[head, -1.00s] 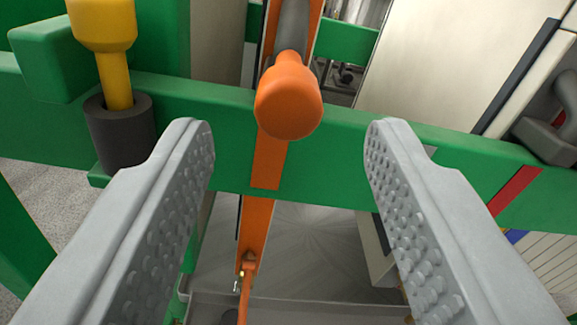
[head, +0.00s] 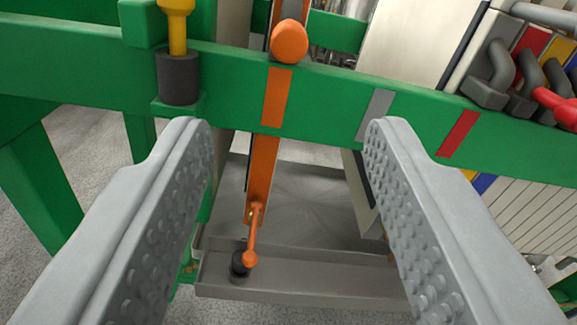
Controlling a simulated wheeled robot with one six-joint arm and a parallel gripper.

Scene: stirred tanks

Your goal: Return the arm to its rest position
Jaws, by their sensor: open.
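My gripper (head: 288,150) is open and empty, with its two grey studded jaws at the left and right of the view. Beyond and above the space between the jaws is an orange knob (head: 289,41), at the upper edge of a green beam (head: 330,95). The knob is apart from both jaws. An orange strip (head: 262,175) runs down below it to a small orange link (head: 253,235) with a black end.
A yellow-handled tool (head: 177,25) stands in a dark cup (head: 178,78) on the beam at left. Several dark handles and a red one (head: 555,105) are at right. A grey tray (head: 300,275) lies below. Grey floor shows at lower left.

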